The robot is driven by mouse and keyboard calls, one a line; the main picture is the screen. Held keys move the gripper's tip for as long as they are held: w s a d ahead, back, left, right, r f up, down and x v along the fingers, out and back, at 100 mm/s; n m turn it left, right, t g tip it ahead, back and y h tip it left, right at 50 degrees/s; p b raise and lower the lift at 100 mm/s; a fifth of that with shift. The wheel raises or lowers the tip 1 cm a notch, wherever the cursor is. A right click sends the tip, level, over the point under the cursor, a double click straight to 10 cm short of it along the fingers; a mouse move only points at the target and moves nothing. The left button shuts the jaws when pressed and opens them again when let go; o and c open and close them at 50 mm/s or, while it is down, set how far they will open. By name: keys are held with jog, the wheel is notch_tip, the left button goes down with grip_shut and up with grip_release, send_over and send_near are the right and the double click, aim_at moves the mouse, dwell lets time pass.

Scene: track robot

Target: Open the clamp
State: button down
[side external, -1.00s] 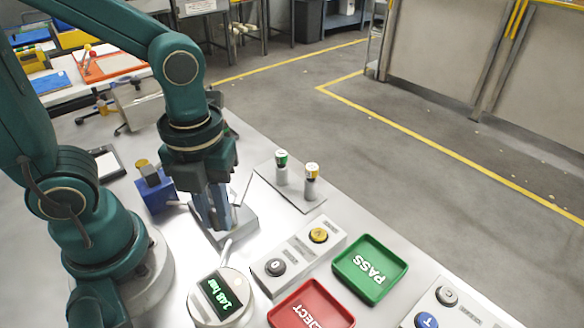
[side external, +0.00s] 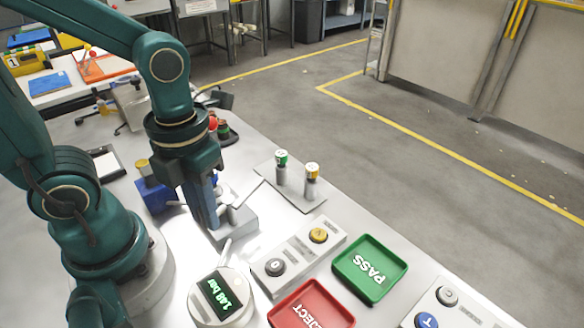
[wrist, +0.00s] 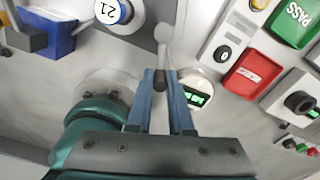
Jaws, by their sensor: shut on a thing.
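My gripper (side external: 208,220) points down at the grey clamp block (side external: 240,222) on the bench, on its left side in the side view. In the wrist view, the blue fingers of my gripper (wrist: 160,80) are closed around a grey lever (wrist: 164,60) with a rounded end, which I take to be the clamp handle. A round part marked 21 (wrist: 108,11) with a blue ring shows beside it at the top. The clamp's jaw and most of the handle are hidden by my gripper in the side view.
A round gauge (side external: 221,300) reading 248 bar stands in front. A button box (side external: 298,255), a red reject tray (side external: 310,308) and a green pass tray (side external: 370,268) lie to the right. Two capped cylinders stand on a plate (side external: 300,196). A blue block (side external: 154,196) is at left.

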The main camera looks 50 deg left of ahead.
jog(key=c, duration=0.8)
grip_release()
jog(key=shift+r, duration=2.6)
